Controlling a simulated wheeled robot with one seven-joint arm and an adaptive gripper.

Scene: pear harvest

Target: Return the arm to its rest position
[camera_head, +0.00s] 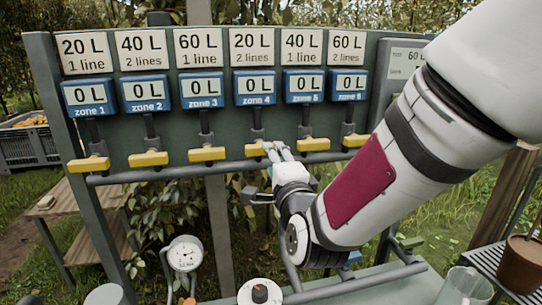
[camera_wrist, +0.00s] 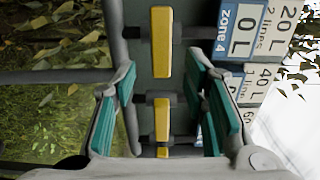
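My arm (camera_head: 375,165) reaches in from the upper right in the head view, in front of a dark green valve panel. My gripper (camera_head: 277,150) is small there, its fingertips close to the zone 4 yellow handle (camera_head: 259,148). In the wrist view my gripper (camera_wrist: 165,95) is open, its two teal-padded fingers well apart with nothing held. The zone 4 handle (camera_wrist: 162,42) lies beyond the fingers there, and another yellow handle (camera_wrist: 161,120) shows between them. Whether a finger touches a handle I cannot tell.
The panel carries several yellow handles and blue displays reading 0 L, such as zone 1 (camera_head: 87,97). A grey pipe (camera_head: 150,174) runs below. A round gauge (camera_head: 185,254), a knob (camera_head: 260,292) and a glass jar (camera_head: 465,288) stand low in front. A brown pot (camera_head: 523,264) is at right.

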